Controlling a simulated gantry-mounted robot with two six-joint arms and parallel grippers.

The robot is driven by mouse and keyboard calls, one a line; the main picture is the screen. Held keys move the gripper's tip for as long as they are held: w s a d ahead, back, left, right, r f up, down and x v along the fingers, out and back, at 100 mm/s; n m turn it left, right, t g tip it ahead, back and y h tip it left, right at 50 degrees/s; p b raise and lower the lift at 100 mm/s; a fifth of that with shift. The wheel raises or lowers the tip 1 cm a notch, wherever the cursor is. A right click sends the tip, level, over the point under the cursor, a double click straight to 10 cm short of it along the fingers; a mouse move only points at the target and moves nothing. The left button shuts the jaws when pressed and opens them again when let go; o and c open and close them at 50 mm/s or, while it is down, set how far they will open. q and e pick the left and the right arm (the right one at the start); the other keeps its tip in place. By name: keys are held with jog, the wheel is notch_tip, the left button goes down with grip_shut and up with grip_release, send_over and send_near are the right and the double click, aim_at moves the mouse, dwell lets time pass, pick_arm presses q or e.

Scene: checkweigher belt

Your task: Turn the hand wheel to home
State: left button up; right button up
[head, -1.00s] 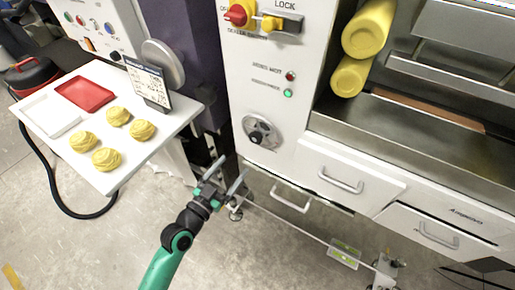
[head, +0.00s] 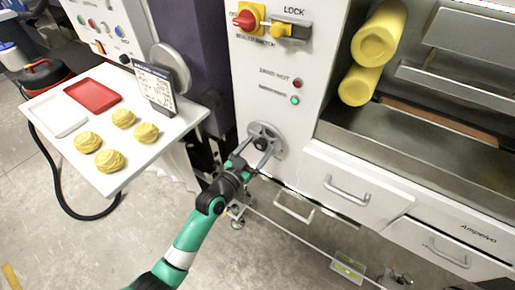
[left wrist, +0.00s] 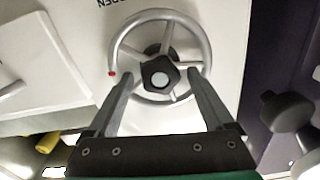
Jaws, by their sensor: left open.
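The hand wheel (head: 265,139) is a grey spoked wheel on the white machine front, below the red and green lamps. In the left wrist view the wheel (left wrist: 203,40) shows its round rim, its spokes and a dark knobbed hub (left wrist: 160,73) with a pale centre. A red mark (left wrist: 111,73) sits at the left of the rim in that view. My left gripper (head: 255,151) is open in front of the wheel. In the left wrist view its two fingers lie either side of the hub; I cannot tell whether they touch the wheel. My right gripper is not in view.
A white side table (head: 118,179) at the left carries several yellow dough pieces, a red tray (head: 93,95) and a white tray (head: 58,117). A display (head: 155,87) stands at its right edge. Drawers with handles (head: 347,190) lie right of and below the wheel.

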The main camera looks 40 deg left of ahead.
pick_arm(q)
grip_shut()
dwell(0.3)
